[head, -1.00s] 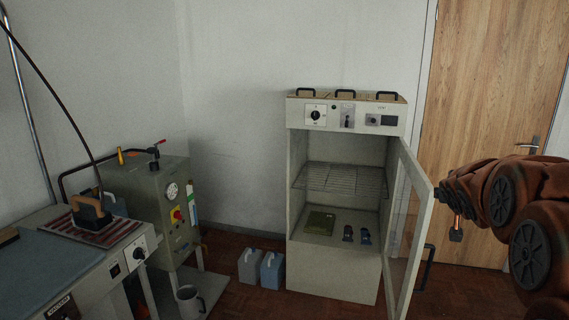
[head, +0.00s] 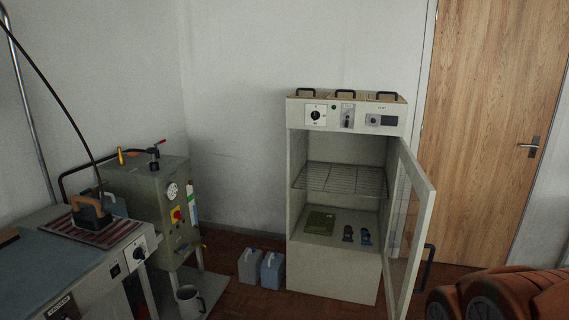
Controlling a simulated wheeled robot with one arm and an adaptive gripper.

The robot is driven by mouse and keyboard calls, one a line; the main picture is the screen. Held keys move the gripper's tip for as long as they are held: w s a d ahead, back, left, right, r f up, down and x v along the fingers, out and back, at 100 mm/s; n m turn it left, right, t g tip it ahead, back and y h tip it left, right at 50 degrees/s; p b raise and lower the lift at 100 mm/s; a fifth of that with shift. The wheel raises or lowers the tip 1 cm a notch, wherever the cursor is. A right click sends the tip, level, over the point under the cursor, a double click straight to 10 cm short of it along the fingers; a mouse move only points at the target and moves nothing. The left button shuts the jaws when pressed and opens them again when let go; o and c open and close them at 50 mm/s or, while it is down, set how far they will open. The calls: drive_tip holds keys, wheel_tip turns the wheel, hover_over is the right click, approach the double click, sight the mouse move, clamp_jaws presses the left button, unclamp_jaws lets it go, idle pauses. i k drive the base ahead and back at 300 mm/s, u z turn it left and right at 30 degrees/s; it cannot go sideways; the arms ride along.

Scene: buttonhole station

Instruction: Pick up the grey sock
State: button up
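I cannot make out a grey sock for certain in the head view. On the floor of the open cabinet (head: 335,268) lie a flat olive-green item (head: 320,222) and two small dark items side by side. The left one (head: 348,234) is dark, and the right one (head: 366,237) is bluish. They are too small to tell whether either is a sock. My gripper is out of view; only rust-coloured links of my arm show in the bottom right corner.
The cabinet's glass door (head: 411,235) stands open toward the right front. A wire shelf (head: 342,178) spans the cabinet above the items. Two jugs (head: 261,267) stand on the floor to its left. An ironing table (head: 60,265) and a boiler (head: 160,205) are at left.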

sight(347, 232)
drive_tip(key=z, duration=0.25)
drive_tip(key=k, duration=0.3)
drive_tip(key=z, duration=1)
drive_tip(key=k, duration=1.05)
drive_tip(key=z, duration=1)
drive_tip(key=i, duration=1.5)
drive_tip(key=u, duration=0.4)
drive_tip(key=i, duration=1.15)
drive_tip(key=u, duration=1.65)
drive_tip(key=i, duration=0.75)
drive_tip(key=u, duration=0.7)
